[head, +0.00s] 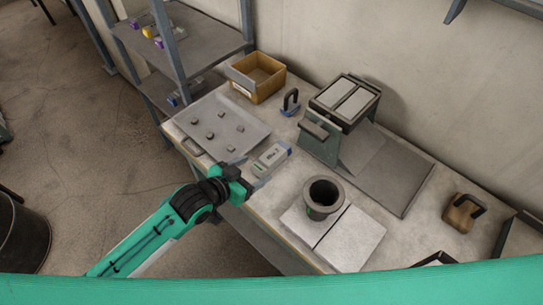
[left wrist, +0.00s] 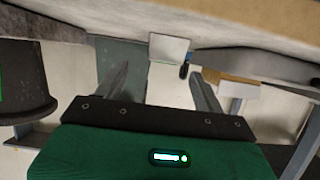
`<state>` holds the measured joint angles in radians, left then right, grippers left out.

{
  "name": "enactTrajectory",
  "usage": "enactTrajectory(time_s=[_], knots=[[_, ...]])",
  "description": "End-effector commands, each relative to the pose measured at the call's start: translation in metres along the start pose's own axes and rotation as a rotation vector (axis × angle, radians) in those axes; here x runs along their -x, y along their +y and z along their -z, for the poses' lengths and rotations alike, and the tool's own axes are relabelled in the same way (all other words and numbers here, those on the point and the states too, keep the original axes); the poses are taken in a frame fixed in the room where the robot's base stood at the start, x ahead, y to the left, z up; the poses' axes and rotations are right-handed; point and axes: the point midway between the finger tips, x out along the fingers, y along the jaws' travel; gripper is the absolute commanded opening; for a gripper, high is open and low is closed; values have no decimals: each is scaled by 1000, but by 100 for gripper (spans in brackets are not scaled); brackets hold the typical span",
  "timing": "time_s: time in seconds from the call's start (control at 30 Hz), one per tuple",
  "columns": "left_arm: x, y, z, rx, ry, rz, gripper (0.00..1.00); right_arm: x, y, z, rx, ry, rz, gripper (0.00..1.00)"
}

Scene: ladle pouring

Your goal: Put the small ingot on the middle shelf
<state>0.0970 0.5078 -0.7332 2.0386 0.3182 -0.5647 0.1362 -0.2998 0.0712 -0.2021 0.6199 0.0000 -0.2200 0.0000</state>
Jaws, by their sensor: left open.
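Several small grey ingots (head: 209,135) lie spread on a flat grey tray (head: 240,143) at the left end of the table. No ingot can be made out in the left wrist view. A metal shelf rack stands at the upper left, with one shelf (head: 200,40) above a lower one (head: 160,84); its top is cut off. My left gripper (head: 243,184) is at the table's front edge, in front of the tray and the grey device. In the left wrist view its fingers (left wrist: 162,90) are apart with nothing held between them. My right gripper is out of view.
A pale grey device (head: 271,158) lies right of the tray. A dark crucible (head: 323,196) stands on pale slabs (head: 352,240). Behind are an open yellow-brown box (head: 268,84), a black-handled block (head: 290,104) and a large press-like machine (head: 328,148). A brown handled block (head: 459,213) stands right.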

Motion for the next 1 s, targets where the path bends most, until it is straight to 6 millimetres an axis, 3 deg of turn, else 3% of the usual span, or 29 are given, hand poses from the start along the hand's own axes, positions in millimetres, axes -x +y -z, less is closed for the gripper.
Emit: enactTrajectory(time_s=[0.1, 0.37, 0.7, 1.0], knots=[[-15, 0, 1, 0, 1, 0, 70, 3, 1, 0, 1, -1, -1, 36], [-30, -2, 0, -1, -1, 1, 70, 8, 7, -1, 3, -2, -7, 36], [-69, -6, -3, 0, -1, 1, 70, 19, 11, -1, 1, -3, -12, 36], [-73, -5, -5, -1, -1, 1, 70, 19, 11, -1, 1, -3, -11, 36]])
